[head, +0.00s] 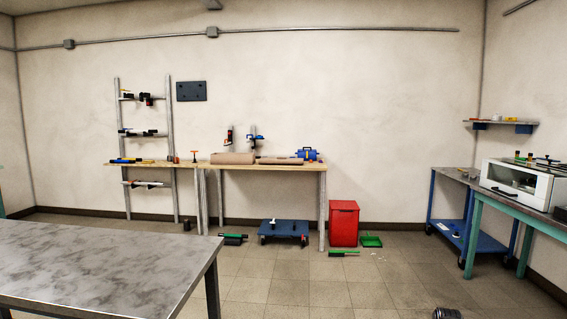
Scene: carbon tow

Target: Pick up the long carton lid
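A long, low brown piece (280,161) lies on the wooden bench (265,168) at the back wall; it looks like the long carton lid, but it is too small to be sure. A bigger brown carton-like block (232,158) lies just left of it on the same bench. My gripper is not in view.
A grey metal table (95,265) fills the near left. A red bin (343,223), a green dustpan (371,241) and a blue dolly (284,230) stand on the floor by the bench. A blue motor-like object (307,154) sits at the bench's right. The middle floor is clear.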

